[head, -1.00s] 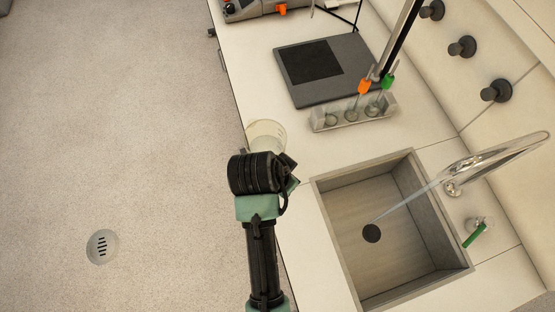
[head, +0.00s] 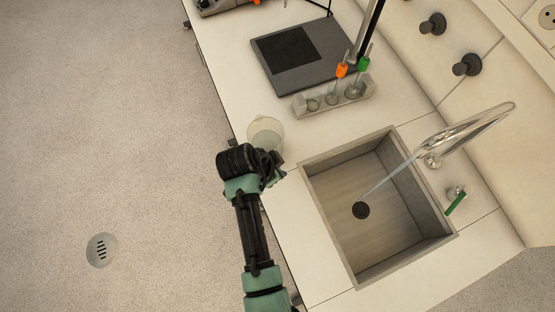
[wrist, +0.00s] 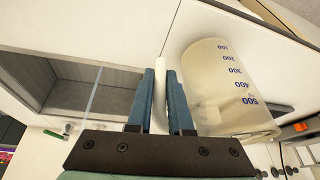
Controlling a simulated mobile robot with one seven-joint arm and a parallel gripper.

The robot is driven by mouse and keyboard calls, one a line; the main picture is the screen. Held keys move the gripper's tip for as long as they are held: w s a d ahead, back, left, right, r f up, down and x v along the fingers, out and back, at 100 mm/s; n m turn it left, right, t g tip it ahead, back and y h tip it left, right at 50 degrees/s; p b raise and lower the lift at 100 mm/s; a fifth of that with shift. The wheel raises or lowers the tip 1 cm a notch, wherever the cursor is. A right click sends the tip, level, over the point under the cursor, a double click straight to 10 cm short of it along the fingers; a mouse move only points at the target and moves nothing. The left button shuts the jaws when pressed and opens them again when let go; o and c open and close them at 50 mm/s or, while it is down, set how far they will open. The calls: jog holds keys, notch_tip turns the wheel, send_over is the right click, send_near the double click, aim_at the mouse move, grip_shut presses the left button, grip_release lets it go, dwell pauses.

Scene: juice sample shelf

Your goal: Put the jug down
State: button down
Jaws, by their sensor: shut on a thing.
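The jug (head: 267,133) is a clear, pale measuring jug. In the head view it is over the front part of the worktop, left of the sink and partly hidden by my arm. The wrist view shows its side (wrist: 222,75) with blue marks from 100 to 500. My gripper (wrist: 160,82) is shut on the jug's pale handle (wrist: 160,68), which stands between the two blue-grey fingers. In the head view my gripper (head: 272,168) is at the near side of the jug. I cannot tell whether the jug's base touches the worktop.
The sink (head: 380,205) lies right of the jug, with a thin stream running from its tap (head: 470,130). A rack (head: 333,97) with glassware and a dark grey plate (head: 303,55) stand behind. Bare worktop (head: 235,85) lies around the jug; its front edge is close.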

jog(key=shift+w+f, duration=0.1)
jog(key=shift+f, duration=0.5)
jog(key=shift+f, duration=0.15)
jog(key=c, duration=0.8)
grip_release()
jog(key=shift+c, duration=0.2)
